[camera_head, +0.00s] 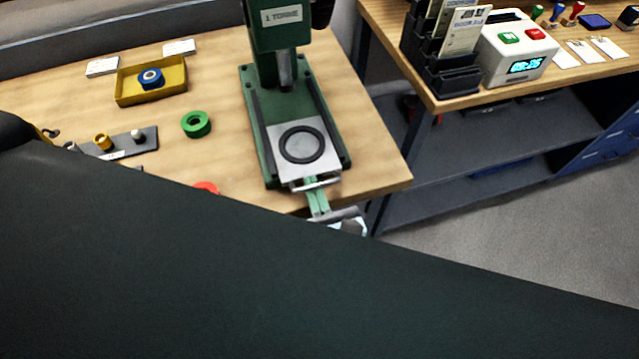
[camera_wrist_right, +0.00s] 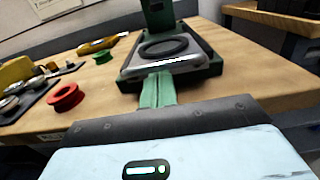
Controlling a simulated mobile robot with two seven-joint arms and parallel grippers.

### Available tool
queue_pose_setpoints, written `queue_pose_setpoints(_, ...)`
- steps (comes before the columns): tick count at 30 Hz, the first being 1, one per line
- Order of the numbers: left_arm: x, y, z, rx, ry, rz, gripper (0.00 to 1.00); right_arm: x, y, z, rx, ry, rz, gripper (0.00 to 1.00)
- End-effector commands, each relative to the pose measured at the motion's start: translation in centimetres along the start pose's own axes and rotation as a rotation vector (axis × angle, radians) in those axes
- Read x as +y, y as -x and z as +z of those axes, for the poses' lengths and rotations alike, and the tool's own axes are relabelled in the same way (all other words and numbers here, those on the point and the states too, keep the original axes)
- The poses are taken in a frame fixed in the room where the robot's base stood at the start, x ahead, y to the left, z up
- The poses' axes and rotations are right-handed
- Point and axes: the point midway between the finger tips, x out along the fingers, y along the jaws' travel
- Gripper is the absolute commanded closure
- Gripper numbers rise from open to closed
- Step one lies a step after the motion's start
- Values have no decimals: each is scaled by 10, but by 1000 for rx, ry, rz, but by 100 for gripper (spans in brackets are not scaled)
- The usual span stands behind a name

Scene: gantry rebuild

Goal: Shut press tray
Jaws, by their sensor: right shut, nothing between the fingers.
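The green press (camera_head: 275,30) stands on the wooden table with its ram above the rear of its base. The press tray (camera_head: 286,169) is a silver plate with a dark ring (camera_head: 302,145) on it. It sits at the front of the base, with the ring forward of the ram. A grey handle bar (camera_head: 316,183) runs along the tray's front. My right gripper (camera_head: 317,188) has its green fingers together and empty, with their tips at the handle. In the right wrist view the fingers (camera_wrist_right: 158,84) reach the tray's front bar (camera_wrist_right: 165,67); contact is unclear. My left gripper is not seen.
Left of the press are a green ring (camera_head: 196,124), a partly hidden red ring (camera_head: 206,187), a yellow tray (camera_head: 126,97) holding a blue ring, and a dark rack (camera_head: 140,146). A second table (camera_head: 455,101) stands at right. My dark arm link hides the lower foreground.

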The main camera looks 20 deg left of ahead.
Motion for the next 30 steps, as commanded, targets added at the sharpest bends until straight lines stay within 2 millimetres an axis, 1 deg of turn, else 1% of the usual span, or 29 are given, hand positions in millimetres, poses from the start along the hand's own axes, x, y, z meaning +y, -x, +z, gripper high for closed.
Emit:
queue_pose_setpoints(8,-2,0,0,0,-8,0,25,0,-2,1,-2,1,0,100)
queue_pose_setpoints(15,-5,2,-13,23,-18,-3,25,-1,-30,4,-6,4,-1,100)
queue_pose_setpoints(18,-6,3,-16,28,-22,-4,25,-1,-37,3,-4,3,-2,100)
queue_pose_setpoints(21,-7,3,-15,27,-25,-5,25,-1,-40,2,-2,1,-1,100)
queue_pose_setpoints(30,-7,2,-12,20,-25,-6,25,0,-39,0,-1,0,-1,100)
